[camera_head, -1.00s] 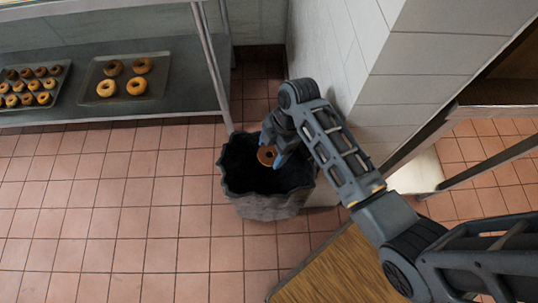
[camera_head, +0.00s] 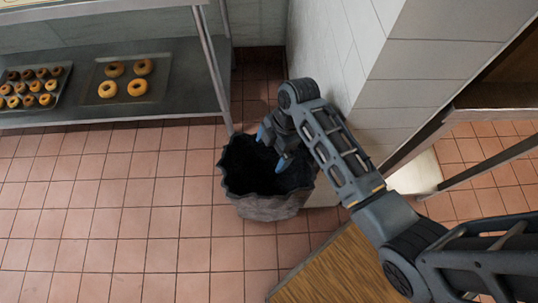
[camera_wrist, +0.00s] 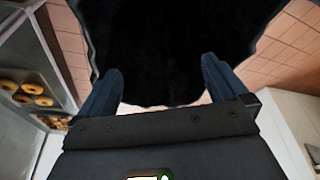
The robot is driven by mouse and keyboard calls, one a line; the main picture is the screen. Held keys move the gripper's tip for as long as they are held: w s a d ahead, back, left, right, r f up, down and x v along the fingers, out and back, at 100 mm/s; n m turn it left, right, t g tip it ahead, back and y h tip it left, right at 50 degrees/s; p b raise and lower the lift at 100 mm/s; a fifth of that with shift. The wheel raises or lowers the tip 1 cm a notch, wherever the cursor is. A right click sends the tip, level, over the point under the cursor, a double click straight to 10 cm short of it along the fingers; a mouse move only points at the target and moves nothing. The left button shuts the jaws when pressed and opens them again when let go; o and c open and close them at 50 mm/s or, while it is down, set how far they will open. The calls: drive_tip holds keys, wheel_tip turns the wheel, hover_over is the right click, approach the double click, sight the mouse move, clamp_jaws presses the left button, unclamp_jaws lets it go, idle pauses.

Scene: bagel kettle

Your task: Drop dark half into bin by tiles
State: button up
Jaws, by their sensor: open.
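The bin (camera_head: 268,207) is grey with a wavy rim and a dark inside. It stands on the floor tiles against the white tiled wall. My gripper (camera_head: 272,150) is over the bin's opening with its blue-tipped fingers apart and nothing between them. In the wrist view the open fingers (camera_wrist: 160,85) point at the black inside of the bin (camera_wrist: 165,45). The dark half does not show in any present view; the bin's inside is too dark to make anything out.
A metal shelf (camera_head: 195,85) at the left holds a tray of several bagels or donuts (camera_head: 137,88) and another tray (camera_head: 62,85) of smaller ones. The white wall (camera_head: 345,50) is close behind my arm. A wooden top (camera_head: 345,270) lies below it. Floor at the left is clear.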

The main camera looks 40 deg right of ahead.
drive_tip(key=w+r+m+t+h, duration=0.2)
drive_tip(key=w+r+m, duration=0.6)
drive_tip(key=r+m, duration=0.5)
drive_tip(key=m+h, duration=0.1)
drive_tip(key=m, duration=0.2)
drive_tip(key=shift+a+r+t, duration=0.3)
drive_tip(key=shift+t, duration=0.1)
